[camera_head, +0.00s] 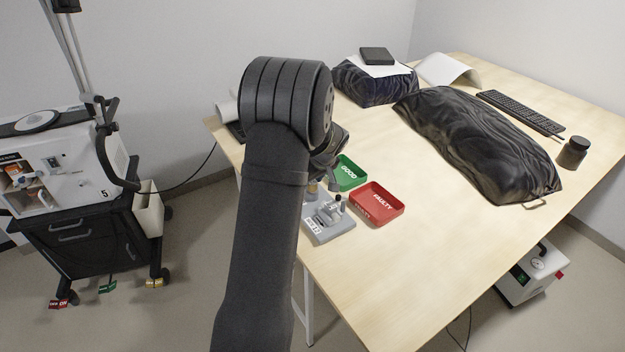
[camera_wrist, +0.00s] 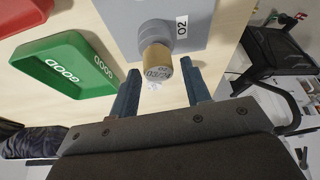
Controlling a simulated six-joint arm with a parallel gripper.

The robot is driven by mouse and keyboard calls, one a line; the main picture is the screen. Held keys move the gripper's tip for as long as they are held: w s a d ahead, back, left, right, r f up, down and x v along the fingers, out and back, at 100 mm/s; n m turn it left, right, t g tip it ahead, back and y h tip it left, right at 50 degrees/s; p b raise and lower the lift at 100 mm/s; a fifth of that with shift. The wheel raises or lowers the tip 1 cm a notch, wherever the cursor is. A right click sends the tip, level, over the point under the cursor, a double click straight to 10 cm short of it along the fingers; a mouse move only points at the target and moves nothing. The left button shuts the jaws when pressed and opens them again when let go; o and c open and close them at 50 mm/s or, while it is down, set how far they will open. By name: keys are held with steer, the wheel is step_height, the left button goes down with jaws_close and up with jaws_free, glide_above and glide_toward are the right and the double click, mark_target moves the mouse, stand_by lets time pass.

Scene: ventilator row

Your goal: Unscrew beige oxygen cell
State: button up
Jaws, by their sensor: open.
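The beige oxygen cell (camera_wrist: 157,64) is a short cylinder with a worn cap marked "O2 03/24" in the wrist view. It stands out from a grey block (camera_wrist: 128,18) that carries a white "O2" label. My gripper (camera_wrist: 160,68) is open, with one blue-grey finger on each side of the cell. Gaps show between fingers and cell, so I see no grip. In the head view the grey block (camera_head: 320,232) sits near the table's left edge, and my arm hides most of the gripper there.
A green GOOD tray (camera_head: 350,172) and a red FAULTY tray (camera_head: 378,204) stand beside the block. Black-covered bundles (camera_head: 480,140) lie farther back on the table (camera_head: 440,270). A ventilator cart (camera_head: 75,190) stands at left. The table front is clear.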

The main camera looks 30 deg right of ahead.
steer(key=m+h, duration=0.1)
steer(key=m, duration=0.3)
steer(key=shift+h, duration=0.4)
steer(key=shift+m+g+h, duration=0.3)
steer(key=shift+m+h, duration=0.2)
steer(key=shift+m, duration=1.1)
steer(key=shift+m, duration=0.6)
steer(key=m+g+h, duration=0.1)
steer(key=m, duration=0.3)
steer(key=shift+g, duration=0.4)
steer(key=shift+m+g+h, duration=0.4)
steer(key=shift+m+g, duration=0.2)
steer(key=shift+m, duration=1.3)
